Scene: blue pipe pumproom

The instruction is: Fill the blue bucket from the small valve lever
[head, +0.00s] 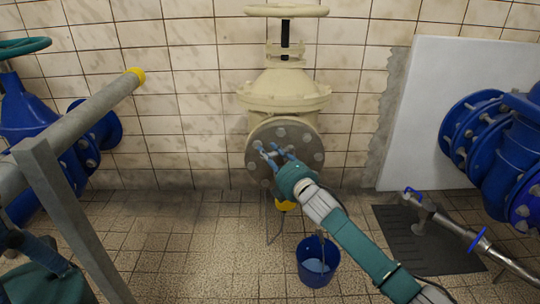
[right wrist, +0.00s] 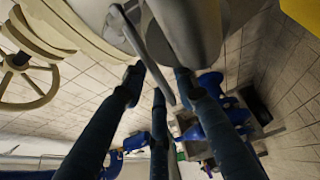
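The blue bucket (head: 304,270) stands upright on the floor below and right of the pale valve, with a light blue patch inside. My right gripper (head: 276,157) reaches up to the round grey flange in the head view. In the right wrist view its dark fingers (right wrist: 158,85) are spread apart. A grey lever-like bar (right wrist: 145,50) runs between their tips; whether they touch it is unclear. In the head view the gripper covers this spot. My left gripper is not in view.
The big cream valve (head: 284,90) stands against the tiled wall. A grey rail (head: 100,103) with a yellow end crosses at left. Blue pipework (head: 515,140) and a metal pipe with a blue handle (head: 470,236) are at right. Floor left of the bucket is clear.

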